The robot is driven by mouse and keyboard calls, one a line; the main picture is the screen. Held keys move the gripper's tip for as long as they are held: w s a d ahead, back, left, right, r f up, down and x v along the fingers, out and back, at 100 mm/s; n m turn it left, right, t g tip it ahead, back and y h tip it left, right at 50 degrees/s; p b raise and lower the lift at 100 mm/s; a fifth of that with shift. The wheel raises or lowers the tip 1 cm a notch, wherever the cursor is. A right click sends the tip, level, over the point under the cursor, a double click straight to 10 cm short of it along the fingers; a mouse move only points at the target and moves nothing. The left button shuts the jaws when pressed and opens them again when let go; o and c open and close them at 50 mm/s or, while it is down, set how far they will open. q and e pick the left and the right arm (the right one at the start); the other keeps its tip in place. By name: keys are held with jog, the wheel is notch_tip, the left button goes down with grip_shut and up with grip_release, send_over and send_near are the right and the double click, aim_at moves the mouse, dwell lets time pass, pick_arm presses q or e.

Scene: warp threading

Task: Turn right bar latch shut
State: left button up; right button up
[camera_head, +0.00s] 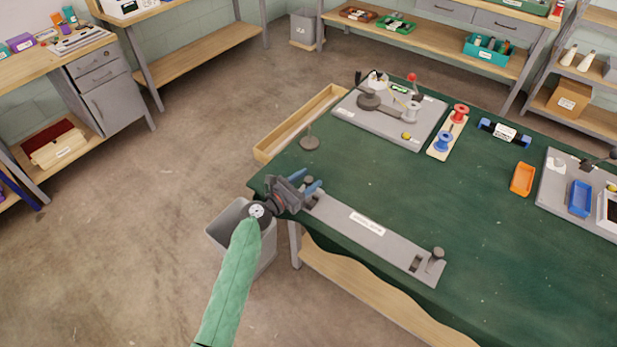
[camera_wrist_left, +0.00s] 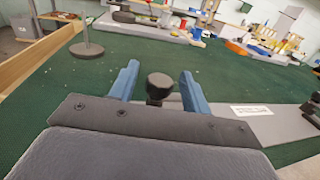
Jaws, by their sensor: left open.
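A long grey bar (camera_head: 368,226) with a white label lies along the near edge of the green table. At its right end stands a dark round-topped latch knob (camera_head: 438,253) beside a dark slot. At its left end is a similar dark knob (camera_wrist_left: 159,84). My left gripper (camera_head: 309,182) is open at that left end. In the left wrist view the left knob stands between its two blue fingers, with gaps on both sides. The right latch is well away from this gripper and free of any gripper. My right gripper is in neither view.
A grey plate with a spool stand (camera_head: 385,128), a board with red and blue spools (camera_head: 434,152) and an orange tray (camera_head: 522,179) are farther back. A thin-stemmed round stand (camera_head: 310,143) is near the left edge. The table's middle is clear.

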pick_arm(q)
jog(key=shift+w+d, duration=0.2)
jog(key=shift+d, duration=0.05)
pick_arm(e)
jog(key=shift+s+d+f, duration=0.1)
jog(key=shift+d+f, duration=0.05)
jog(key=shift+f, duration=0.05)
pick_arm(q)
jog(key=c, duration=0.9)
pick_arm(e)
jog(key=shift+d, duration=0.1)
